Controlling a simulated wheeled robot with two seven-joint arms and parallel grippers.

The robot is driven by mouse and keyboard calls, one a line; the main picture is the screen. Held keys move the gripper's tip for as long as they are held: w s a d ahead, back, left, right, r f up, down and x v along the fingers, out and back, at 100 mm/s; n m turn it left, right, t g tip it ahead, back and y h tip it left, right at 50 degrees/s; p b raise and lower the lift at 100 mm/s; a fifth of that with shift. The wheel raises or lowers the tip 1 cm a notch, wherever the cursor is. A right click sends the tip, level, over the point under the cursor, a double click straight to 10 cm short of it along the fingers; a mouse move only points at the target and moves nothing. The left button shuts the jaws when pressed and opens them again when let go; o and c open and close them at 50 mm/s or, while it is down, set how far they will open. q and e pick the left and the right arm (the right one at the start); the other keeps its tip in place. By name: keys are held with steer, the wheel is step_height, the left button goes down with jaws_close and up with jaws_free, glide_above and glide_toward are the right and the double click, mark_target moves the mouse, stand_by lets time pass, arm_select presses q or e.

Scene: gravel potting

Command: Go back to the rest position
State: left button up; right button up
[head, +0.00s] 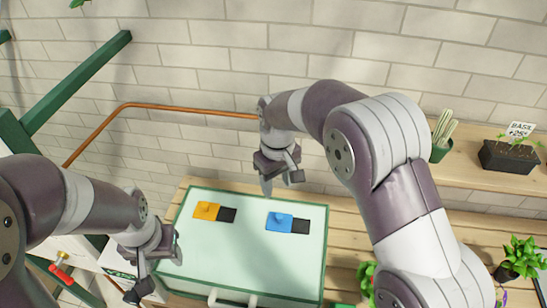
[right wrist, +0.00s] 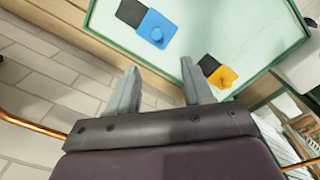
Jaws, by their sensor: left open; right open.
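My right gripper (head: 281,184) is open and empty, raised near the back edge of a pale panel (head: 230,265) with a green rim. In the right wrist view its two fingers (right wrist: 160,70) stand apart with nothing between them. My left gripper (head: 157,278) is open and empty at the panel's left side. On the panel are an orange square with a knob (head: 206,211) and a blue square with a knob (head: 279,222). Each has a black square beside it. Both also show in the right wrist view, blue (right wrist: 156,29) and orange (right wrist: 224,77).
The panel lies on a wooden bench (head: 344,236) against a white brick wall. A shelf (head: 460,175) at right holds a dark planter (head: 508,157) with a sign and a green pot (head: 439,150). A copper pipe (head: 180,107) runs along the wall. Potted plants (head: 518,259) stand at lower right.

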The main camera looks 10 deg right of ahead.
steer(key=s+d+f+m+b, duration=0.2)
steer(key=s+d+f+b, duration=0.1)
steer(key=s+d, duration=0.3)
steer(key=s+d+f+m+t+b, duration=0.1)
steer(key=s+d+f+m+b, duration=0.2)
steer(key=s+d, duration=0.3)
steer(key=s+f, duration=0.1)
steer(key=s, duration=0.3)
steer(key=shift+m, duration=0.3)
steer(key=shift+s, duration=0.1)
steer(key=shift+a, duration=0.1)
